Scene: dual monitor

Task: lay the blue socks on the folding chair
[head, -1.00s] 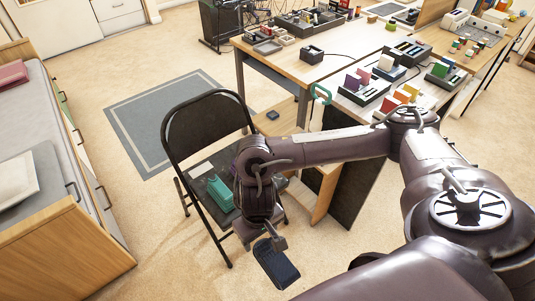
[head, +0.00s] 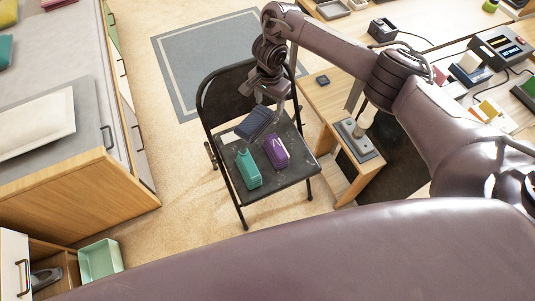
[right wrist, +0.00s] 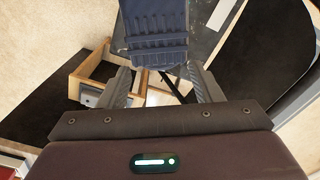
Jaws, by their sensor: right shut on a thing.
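The folding chair (head: 232,167) is black and stands open on the carpet in the head view. The blue socks (head: 254,123) are a dark blue folded bundle over the back part of its seat. My right gripper (head: 268,104) is shut on them, reaching in from above the chair's right side. I cannot tell whether they touch the seat. In the right wrist view the socks (right wrist: 156,34) show ribbed folds beyond the fingers of my right gripper (right wrist: 160,72). My left gripper is not in view.
A teal bottle-like object (head: 248,170) and a purple one (head: 277,152) occupy the front and middle of the seat. A wooden desk (head: 345,20) stands at the right. A drawer cabinet (head: 105,195) stands at the left. A mint bin (head: 100,261) is at lower left.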

